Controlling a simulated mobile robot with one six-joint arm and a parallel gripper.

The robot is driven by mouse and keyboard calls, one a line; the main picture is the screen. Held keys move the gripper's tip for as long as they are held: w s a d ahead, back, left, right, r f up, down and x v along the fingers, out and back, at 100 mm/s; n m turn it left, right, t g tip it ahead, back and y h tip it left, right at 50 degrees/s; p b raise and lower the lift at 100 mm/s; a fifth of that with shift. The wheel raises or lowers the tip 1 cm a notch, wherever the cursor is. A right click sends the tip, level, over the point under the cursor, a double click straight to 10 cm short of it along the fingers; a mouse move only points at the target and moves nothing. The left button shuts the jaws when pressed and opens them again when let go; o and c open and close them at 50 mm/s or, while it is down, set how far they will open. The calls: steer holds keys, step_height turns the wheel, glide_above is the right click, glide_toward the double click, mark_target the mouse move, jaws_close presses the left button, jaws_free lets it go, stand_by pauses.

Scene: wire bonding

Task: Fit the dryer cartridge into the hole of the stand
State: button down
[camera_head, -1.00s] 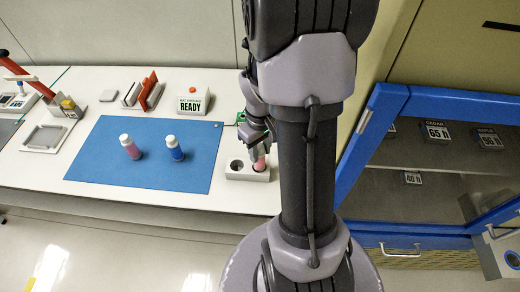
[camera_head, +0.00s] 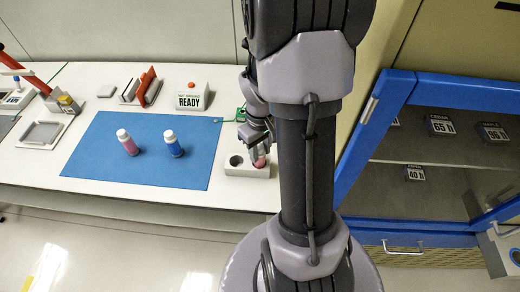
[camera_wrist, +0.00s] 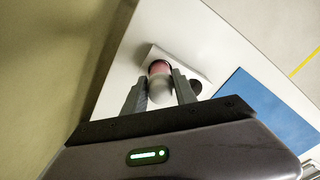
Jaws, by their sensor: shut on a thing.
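The stand (camera_head: 248,171) is a white block at the right end of the bench with an empty dark hole (camera_head: 237,160) on its left side. My gripper (camera_head: 258,148) is over the right side of the stand. It is shut on the dryer cartridge (camera_head: 260,162), whose pink body shows just below the fingers. In the wrist view the cartridge (camera_wrist: 160,72) is pink with a pale end (camera_wrist: 159,90) between the two fingers. The stand (camera_wrist: 150,56) is behind it, and the empty hole (camera_wrist: 195,87) lies beside it. The right hole is hidden, so I cannot tell how deep the cartridge sits.
A pink bottle (camera_head: 127,142) and a blue bottle (camera_head: 173,143) with white caps stand on the blue mat (camera_head: 95,170). A READY sign box (camera_head: 192,97) and a red-and-grey rack (camera_head: 140,87) stand behind. A blue-framed cabinet (camera_head: 385,110) is at the right.

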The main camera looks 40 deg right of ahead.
steer(key=shift+f+b, duration=0.5)
steer(key=shift+f, duration=0.2)
steer(key=c, duration=0.9)
jaws_free()
steer(key=shift+r, duration=0.1)
step_height(320, 180, up, 17)
steer(key=p, duration=0.7)
steer(key=shift+r, duration=0.2)
